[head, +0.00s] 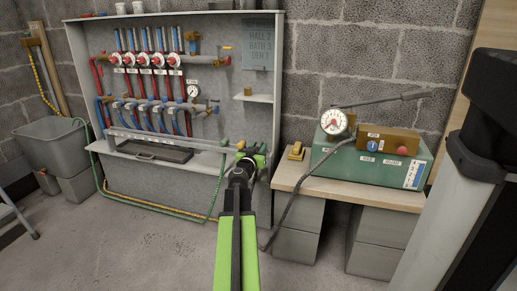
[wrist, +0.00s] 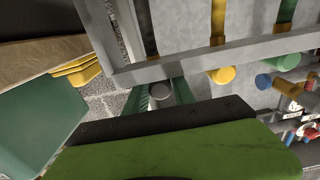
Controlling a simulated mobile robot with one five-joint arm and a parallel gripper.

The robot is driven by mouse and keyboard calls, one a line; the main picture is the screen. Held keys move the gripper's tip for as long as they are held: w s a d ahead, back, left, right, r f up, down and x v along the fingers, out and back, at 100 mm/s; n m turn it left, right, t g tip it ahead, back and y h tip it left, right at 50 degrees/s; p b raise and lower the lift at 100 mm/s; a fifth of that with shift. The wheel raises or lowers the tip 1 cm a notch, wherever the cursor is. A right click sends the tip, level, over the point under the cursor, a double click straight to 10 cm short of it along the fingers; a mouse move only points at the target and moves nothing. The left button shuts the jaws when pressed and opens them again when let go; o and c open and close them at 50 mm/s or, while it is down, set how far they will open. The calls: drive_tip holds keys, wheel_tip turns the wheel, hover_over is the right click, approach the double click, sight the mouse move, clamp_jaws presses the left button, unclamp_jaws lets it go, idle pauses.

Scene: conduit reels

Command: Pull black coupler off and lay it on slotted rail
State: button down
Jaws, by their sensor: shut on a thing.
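My gripper (head: 248,160) is at the right end of the manifold cabinet, near the end of the slotted rail (head: 165,138). In the wrist view my gripper (wrist: 160,95) is shut on a short dark grey cylinder (wrist: 160,91), which looks like the black coupler. The slotted rail (wrist: 215,60) crosses just above it in that view. I cannot tell whether the coupler touches the rail or is still on a conduit. In the head view my gripper hides the coupler.
A yellow-ended conduit (wrist: 221,75) and a blue-ended one (wrist: 263,80) are beside the gripper. A bench (head: 345,187) at right holds a green case (head: 365,165) with a gauge and a yellow block (head: 296,151). A dark hose hangs at the bench's left edge. The floor in front is clear.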

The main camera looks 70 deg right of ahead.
sight(258, 149)
drive_tip(key=shift+f, duration=0.25)
idle(0.3)
drive_tip(key=c, duration=0.7)
unclamp_jaws()
drive_tip(key=shift+o, duration=0.2)
drive_tip(key=shift+s+a, duration=0.2)
drive_tip(key=shift+a, duration=3.35)
